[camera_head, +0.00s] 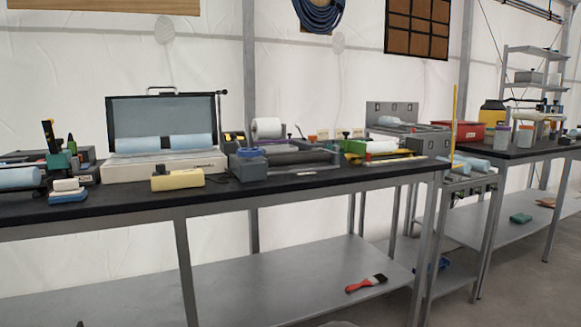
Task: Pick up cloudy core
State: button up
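Several pale cylinders that look like cores are in view; I cannot tell for sure which is the cloudy one. A pale blue pair lies in the open light box (165,168), with one on the left (138,145) and one on the right (190,141). A pale blue cylinder (18,178) lies at the far left. A whitish cylinder (381,147) lies on a green and yellow holder (362,158). Pale blue cylinders (472,162) lie on the lower stand between the benches. My gripper is not in view.
A long black-topped bench (240,192) crosses the view, with a yellow block (178,180) and a grey roller device (290,160) on it. A red-handled brush (366,283) lies on its lower shelf. A second bench (520,150) stands at the right, with grey floor beside it.

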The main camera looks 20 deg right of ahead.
aim_at(375, 147)
jog(key=z, duration=0.8)
jog(key=i, duration=0.85)
jog(key=z, duration=0.65)
jog(key=i, duration=0.85)
jog(key=u, duration=0.25)
